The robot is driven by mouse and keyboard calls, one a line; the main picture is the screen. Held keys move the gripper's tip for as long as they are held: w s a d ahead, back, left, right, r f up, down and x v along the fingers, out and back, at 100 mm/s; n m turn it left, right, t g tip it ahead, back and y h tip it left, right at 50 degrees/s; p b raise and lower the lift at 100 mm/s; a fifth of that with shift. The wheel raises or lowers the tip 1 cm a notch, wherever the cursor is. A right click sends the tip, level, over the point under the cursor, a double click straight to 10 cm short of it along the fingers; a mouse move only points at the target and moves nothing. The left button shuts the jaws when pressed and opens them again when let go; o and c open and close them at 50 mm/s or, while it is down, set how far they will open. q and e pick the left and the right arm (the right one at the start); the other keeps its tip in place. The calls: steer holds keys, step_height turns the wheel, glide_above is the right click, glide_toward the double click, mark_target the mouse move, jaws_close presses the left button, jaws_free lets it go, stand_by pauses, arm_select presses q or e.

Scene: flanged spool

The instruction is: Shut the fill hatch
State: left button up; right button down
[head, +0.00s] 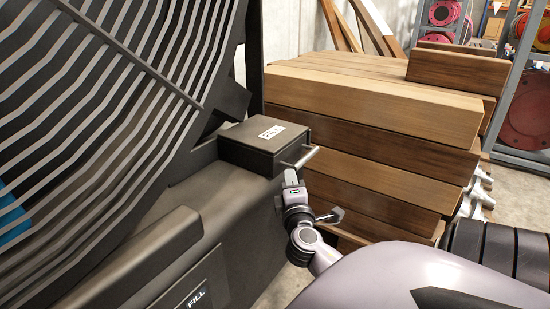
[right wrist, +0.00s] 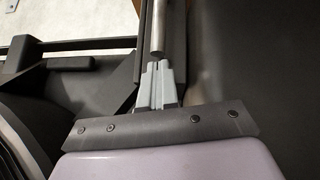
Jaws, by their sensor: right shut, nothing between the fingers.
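The fill hatch (head: 265,142) is a dark box-like cover with a white FILL label on its top, at the corner of the dark machine. In the head view its top lies about level; I cannot tell whether a small gap is left under it. A pale metal bar handle (head: 306,157) sticks out on its right side. My right gripper (head: 291,177) is just below this bar. In the right wrist view my right gripper (right wrist: 158,72) has its fingers together and empty, with their tips close to the end of the bar (right wrist: 158,28); contact is unclear. My left gripper is out of view.
The dark machine body (head: 235,195) with a slatted guard (head: 100,90) fills the left side. A second FILL label (head: 196,299) is on its lower front. Stacked timber beams (head: 375,140) stand close on the right. A rack with reels (head: 520,100) is behind.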

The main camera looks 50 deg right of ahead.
steer(key=shift+d+r, duration=0.15)
steer(key=shift+d, duration=1.05)
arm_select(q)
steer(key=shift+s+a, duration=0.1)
arm_select(e)
steer(key=shift+w, duration=0.1)
